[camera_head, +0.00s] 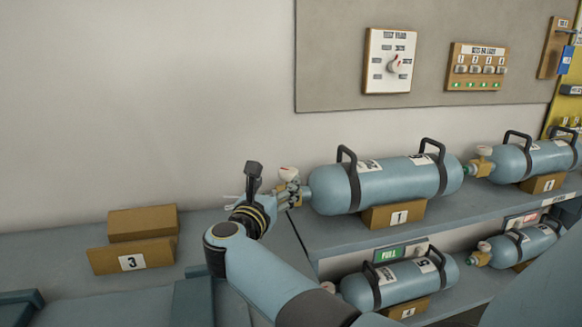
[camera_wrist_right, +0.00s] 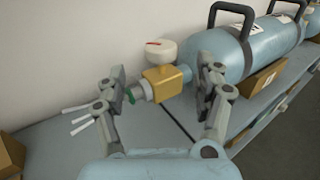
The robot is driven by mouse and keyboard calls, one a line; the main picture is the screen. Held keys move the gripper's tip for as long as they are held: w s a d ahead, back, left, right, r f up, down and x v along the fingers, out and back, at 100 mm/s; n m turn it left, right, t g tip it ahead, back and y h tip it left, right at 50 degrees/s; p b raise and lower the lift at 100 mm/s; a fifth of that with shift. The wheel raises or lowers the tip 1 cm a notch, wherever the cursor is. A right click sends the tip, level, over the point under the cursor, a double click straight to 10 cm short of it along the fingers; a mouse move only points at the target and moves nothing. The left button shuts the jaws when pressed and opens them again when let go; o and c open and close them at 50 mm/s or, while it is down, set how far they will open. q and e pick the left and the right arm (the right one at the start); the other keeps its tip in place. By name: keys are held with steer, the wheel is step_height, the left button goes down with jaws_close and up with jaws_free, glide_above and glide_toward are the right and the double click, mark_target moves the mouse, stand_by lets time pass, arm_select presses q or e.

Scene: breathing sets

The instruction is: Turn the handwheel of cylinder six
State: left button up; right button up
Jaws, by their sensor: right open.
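A blue cylinder (camera_head: 385,187) with two black handles lies on the upper shelf on a block marked 1. The number on its label is too small to read surely. Its brass valve (camera_wrist_right: 160,84) and white handwheel (camera_wrist_right: 162,50) with a red mark are at its left end; the handwheel also shows in the head view (camera_head: 289,173). My right gripper (camera_head: 270,196) is open at this valve. In the right wrist view its fingers (camera_wrist_right: 160,88) stand on either side of the valve, below the handwheel; contact cannot be told. My left gripper is not in view.
More blue cylinders lie to the right (camera_head: 540,160) and on the lower shelf (camera_head: 400,283). A block marked 3 (camera_head: 131,262) stands empty on the left bench.

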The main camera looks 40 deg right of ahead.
mark_target(285, 175)
steer(key=x, duration=0.3)
steer(key=shift+w+d, duration=0.15)
steer(key=shift+d, duration=0.25)
steer(key=x, duration=0.3)
steer(key=shift+w+d+b, duration=0.1)
steer(key=shift+d+b, duration=0.1)
steer(key=shift+b, duration=0.15)
steer(key=shift+x, duration=0.85)
steer(key=shift+w+d+f, duration=0.1)
steer(key=shift+w+d, duration=0.05)
steer(key=shift+d, duration=0.1)
steer(key=shift+a, duration=0.1)
steer(key=shift+c, duration=0.8)
steer(key=c, duration=1)
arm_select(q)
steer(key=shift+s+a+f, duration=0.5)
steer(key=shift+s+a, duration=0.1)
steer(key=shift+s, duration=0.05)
arm_select(e)
steer(key=shift+c, duration=0.2)
